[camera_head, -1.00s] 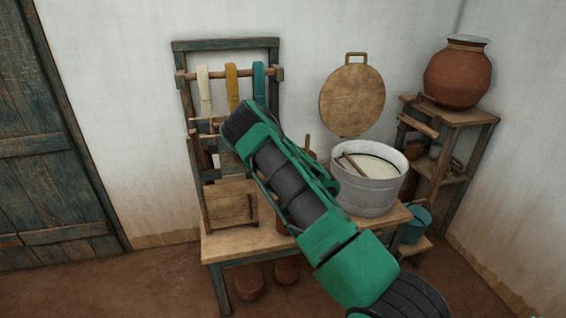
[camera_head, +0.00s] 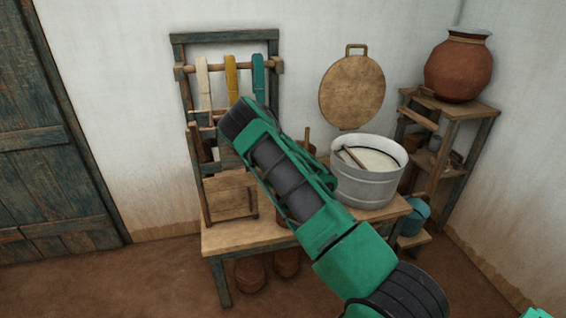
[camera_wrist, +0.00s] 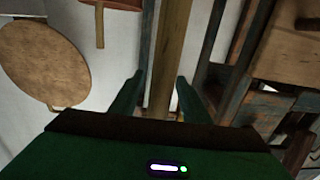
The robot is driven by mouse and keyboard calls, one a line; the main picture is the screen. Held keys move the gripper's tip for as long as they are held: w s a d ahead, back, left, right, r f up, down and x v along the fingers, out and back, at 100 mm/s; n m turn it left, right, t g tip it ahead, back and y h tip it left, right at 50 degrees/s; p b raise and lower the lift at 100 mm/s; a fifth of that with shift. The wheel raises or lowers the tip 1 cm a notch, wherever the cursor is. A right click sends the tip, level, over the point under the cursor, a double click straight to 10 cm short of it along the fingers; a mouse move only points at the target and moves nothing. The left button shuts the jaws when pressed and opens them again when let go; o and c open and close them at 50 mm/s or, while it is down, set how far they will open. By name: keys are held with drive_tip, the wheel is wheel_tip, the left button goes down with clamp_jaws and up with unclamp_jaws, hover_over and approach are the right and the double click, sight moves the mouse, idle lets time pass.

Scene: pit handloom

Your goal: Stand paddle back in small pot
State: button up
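The small pot cannot be made out for certain; a brown vessel (camera_head: 284,238) on the bench is mostly hidden behind my arm.
A bench (camera_head: 235,240) carries a wooden box (camera_head: 229,197) and a large metal pot (camera_head: 368,187) with a stick leaning in it. A rack (camera_head: 225,38) with coloured skeins stands behind. A round lid (camera_head: 352,92) is at the wall; shelves (camera_head: 477,110) stand right.

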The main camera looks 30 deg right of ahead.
drive_tip(key=shift+s+f, duration=0.1)
drive_tip(key=v, duration=1)
drive_tip(key=shift+s+a, duration=0.15)
